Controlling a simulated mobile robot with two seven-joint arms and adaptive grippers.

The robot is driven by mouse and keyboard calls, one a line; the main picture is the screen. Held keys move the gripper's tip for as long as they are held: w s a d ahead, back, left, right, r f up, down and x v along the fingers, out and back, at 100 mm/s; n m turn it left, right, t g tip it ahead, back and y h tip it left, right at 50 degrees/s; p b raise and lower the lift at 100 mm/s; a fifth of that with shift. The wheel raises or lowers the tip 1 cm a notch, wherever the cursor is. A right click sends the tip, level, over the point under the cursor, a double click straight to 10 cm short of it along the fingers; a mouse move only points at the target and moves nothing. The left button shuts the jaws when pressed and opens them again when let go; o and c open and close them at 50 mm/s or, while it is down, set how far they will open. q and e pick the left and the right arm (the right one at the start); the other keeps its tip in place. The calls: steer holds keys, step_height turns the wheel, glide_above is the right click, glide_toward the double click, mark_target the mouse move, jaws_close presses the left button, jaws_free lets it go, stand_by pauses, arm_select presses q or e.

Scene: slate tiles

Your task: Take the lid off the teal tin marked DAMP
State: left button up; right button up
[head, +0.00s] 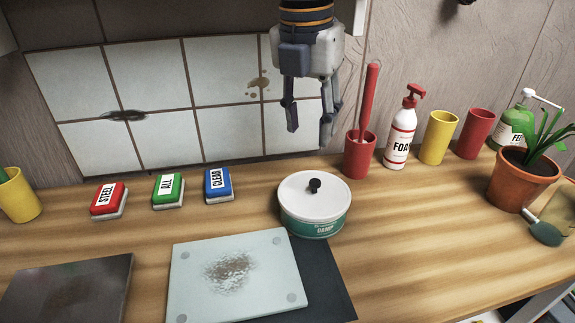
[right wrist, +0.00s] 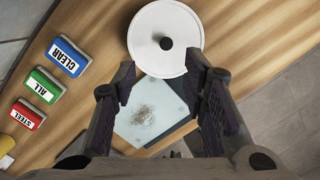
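The teal tin (head: 314,228) marked DAMP stands upright on the wooden counter, right of centre in the head view. Its white lid (head: 300,197) with a black knob (head: 314,186) sits on top. In the right wrist view the lid (right wrist: 150,30) and knob (right wrist: 166,43) show from above, beyond the fingertips. My right gripper (head: 309,137) hangs above and behind the tin, fingers pointing down, apart from the lid. In the right wrist view its fingers (right wrist: 163,88) are spread with nothing between them. My left gripper is not in view.
Red, green and blue sponges (head: 168,191) lie left of the tin. A stained glass panel (head: 200,291) lies in front, on a dark mat (head: 328,284). A red cup (head: 359,158) with a tall red-handled tool and a spray-type bottle (head: 400,135) stand behind right.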

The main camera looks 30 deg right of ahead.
glide_above(315, 181)
steer(key=s+a, duration=0.1)
step_height(315, 181, down, 6)
steer(key=shift+r+b, duration=0.1)
steer(key=shift+b, duration=0.35)
steer(key=f, duration=0.3)
steer(key=d+f, duration=0.1)
steer(key=f, duration=0.1)
steer(key=shift+w+f+b, duration=0.35)
steer(key=shift+b, duration=0.05)
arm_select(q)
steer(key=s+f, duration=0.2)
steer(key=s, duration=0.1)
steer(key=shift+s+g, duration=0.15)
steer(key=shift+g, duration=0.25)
arm_select(e)
steer(key=shift+a+r, duration=0.1)
steer(key=c, duration=0.9)
